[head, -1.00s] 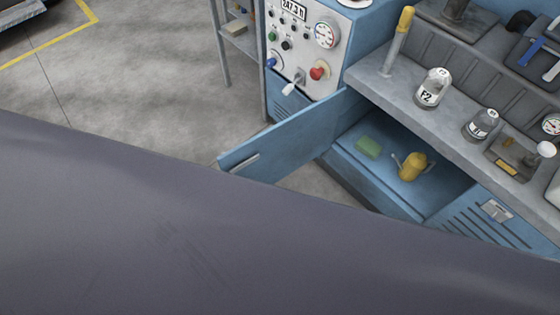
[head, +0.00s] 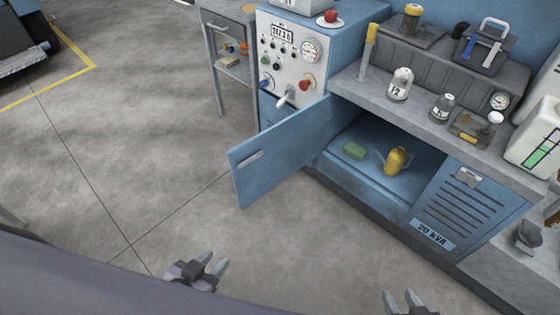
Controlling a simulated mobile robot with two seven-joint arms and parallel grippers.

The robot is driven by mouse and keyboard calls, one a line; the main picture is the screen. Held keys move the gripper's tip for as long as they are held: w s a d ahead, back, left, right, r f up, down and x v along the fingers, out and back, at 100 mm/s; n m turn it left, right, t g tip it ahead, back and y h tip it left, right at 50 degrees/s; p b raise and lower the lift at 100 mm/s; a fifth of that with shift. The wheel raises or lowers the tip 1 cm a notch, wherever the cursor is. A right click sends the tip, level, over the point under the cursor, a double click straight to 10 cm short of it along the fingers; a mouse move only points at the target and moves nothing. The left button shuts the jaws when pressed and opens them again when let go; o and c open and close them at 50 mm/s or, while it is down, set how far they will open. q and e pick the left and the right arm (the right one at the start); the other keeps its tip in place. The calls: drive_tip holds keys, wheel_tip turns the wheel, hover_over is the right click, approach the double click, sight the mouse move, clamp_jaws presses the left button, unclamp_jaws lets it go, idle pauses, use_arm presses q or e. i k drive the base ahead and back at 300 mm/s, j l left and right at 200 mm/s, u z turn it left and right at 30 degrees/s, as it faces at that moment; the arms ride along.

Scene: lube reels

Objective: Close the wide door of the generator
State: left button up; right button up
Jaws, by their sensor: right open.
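The blue generator has a wide door (head: 275,152) that stands open, swung out to the left, with a pale handle (head: 250,160) near its free edge. My right gripper (head: 404,297) is at the bottom edge, in front of the generator, open and empty, partly cut off by the frame.
A control panel (head: 290,55) with a gauge and knobs stands above the door's hinge side. Bottles (head: 400,85) and other items stand on the grey shelf. A grey cart (head: 228,50) is behind. The floor (head: 130,150) left of the door is clear.

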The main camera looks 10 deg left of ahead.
sight(288, 146)
drive_tip(key=k+z, duration=0.15)
drive_tip(key=z, duration=0.3)
drive_tip(key=k+z, duration=0.1)
drive_tip(key=z, duration=0.35)
drive_tip(key=j+z, duration=0.1)
drive_tip(key=z, duration=1)
drive_tip(key=k+j, duration=0.1)
drive_tip(key=j, duration=0.45)
drive_tip(key=k+j, duration=0.15)
drive_tip(key=j, duration=0.4)
drive_tip(key=k+j, duration=0.1)
drive_tip(key=j, duration=0.45)
drive_tip(key=k+j, duration=0.1)
drive_tip(key=j, duration=0.45)
drive_tip(key=k+j, duration=0.15)
drive_tip(key=j, duration=0.4)
drive_tip(key=k+j, duration=0.1)
drive_tip(key=j, duration=0.45)
drive_tip(key=k+j, duration=0.1)
drive_tip(key=j, duration=0.45)
drive_tip(key=k+j, duration=0.15)
drive_tip(key=j, duration=0.4)
